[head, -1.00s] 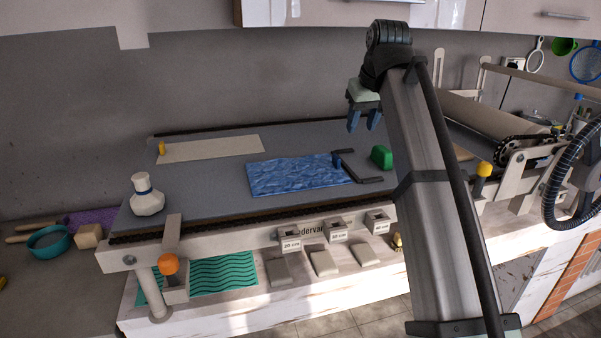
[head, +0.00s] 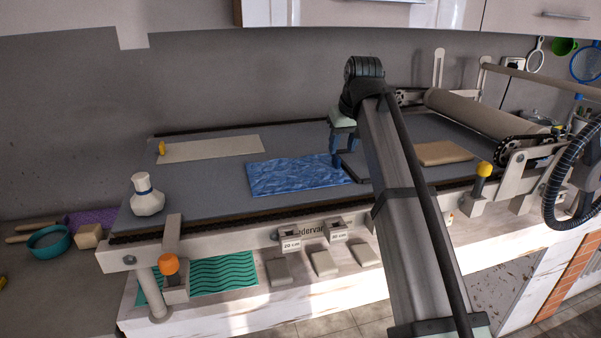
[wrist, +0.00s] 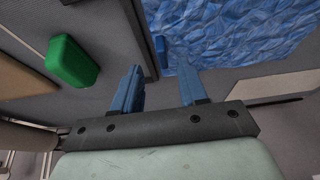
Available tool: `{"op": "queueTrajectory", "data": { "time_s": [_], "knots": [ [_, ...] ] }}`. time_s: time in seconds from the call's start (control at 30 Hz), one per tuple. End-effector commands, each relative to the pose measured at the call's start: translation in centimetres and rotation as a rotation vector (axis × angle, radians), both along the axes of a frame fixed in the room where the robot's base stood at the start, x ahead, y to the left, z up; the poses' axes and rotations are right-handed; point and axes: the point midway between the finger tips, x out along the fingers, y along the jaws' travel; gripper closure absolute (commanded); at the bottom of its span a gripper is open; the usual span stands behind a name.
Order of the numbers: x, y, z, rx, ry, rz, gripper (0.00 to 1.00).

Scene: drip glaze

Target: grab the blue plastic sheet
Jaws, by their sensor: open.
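The blue plastic sheet (head: 290,177) lies flat and rippled on the grey bed of the slab roller. It also fills the top right of the wrist view (wrist: 245,30). My gripper (head: 342,140) has blue fingers and hangs above the bed near the sheet's right end. In the wrist view my gripper (wrist: 163,78) is open with nothing between its fingers, and the sheet's edge lies beyond the fingertips. A small blue knob (wrist: 161,46) on a dark bracket shows at that edge, between the fingers in the picture.
A green block (wrist: 72,62) lies on the bed; my arm hides it in the head view. A pale slab (head: 210,149), a white bottle (head: 147,196) and a tan slab (head: 443,153) are also on the bed. The roller (head: 480,108) stands at the right.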

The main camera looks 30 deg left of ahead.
Motion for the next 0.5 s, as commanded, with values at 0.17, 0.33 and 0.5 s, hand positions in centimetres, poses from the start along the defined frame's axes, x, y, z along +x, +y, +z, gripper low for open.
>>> {"op": "queueTrajectory", "data": {
  "time_s": [0.17,0.33,0.5],
  "knots": [
    [0.4,0.7,-1.4,0.0,0.0,0.0,0.57],
    [1.0,1.5,-3.5,0.0,0.001,-0.001,0.57],
    [1.3,1.8,-4.5,-0.001,0.001,0.0,0.57]
  ]
}}
